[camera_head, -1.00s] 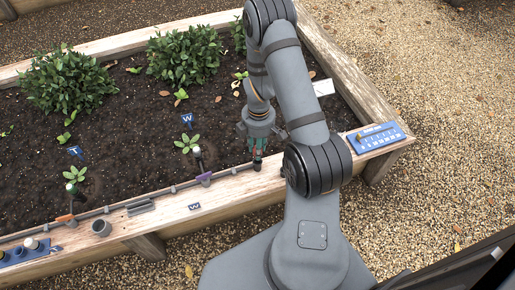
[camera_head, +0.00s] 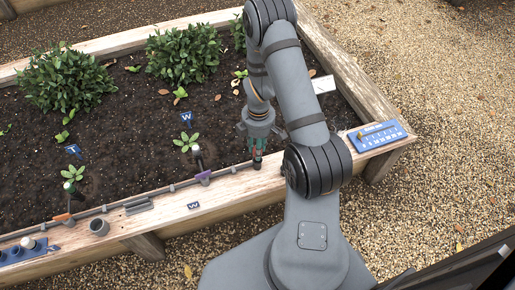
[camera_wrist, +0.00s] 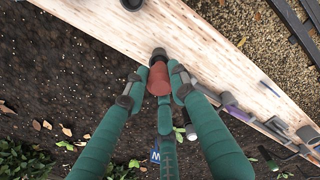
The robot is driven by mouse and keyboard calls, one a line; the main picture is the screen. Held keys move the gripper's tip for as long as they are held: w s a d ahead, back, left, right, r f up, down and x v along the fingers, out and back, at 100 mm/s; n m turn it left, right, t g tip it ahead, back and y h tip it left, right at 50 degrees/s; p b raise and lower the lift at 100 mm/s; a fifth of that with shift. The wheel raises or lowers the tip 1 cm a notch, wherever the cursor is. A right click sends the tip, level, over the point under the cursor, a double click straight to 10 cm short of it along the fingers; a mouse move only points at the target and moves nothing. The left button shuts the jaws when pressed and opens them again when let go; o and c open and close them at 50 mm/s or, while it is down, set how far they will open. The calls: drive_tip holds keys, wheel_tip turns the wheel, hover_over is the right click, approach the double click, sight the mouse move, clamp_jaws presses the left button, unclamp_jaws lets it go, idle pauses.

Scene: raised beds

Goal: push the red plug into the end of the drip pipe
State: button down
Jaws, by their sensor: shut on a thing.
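My gripper (camera_wrist: 158,82) is shut on the red plug (camera_wrist: 159,78), which sits between the fingertips in the wrist view. A dark round piece shows just beyond the plug's far end; I cannot tell whether it is part of the plug. In the head view my gripper (camera_head: 257,158) is low over the bed's front board, near the right end of the drip pipe (camera_head: 225,174). The grey pipe runs along the board to a purple clip (camera_head: 204,176). The purple clip also shows in the wrist view (camera_wrist: 228,99). The pipe's end is hidden, and contact with the plug cannot be told.
A blue panel (camera_head: 377,136) lies on the right corner. Seedlings and blue signs stand in the soil (camera_head: 130,150) to the left.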

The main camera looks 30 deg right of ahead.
drive_tip(key=shift+f+b, duration=1.55)
drive_tip(key=shift+b, duration=0.1)
drive_tip(key=c, duration=1.4)
unclamp_jaws()
drive_tip(key=shift+o, duration=0.7)
drive_tip(key=o, duration=0.4)
drive_tip(key=shift+r, duration=0.15)
drive_tip(key=shift+r+p, duration=2.6)
drive_tip(key=shift+r, duration=0.85)
drive_tip(key=shift+f, duration=0.15)
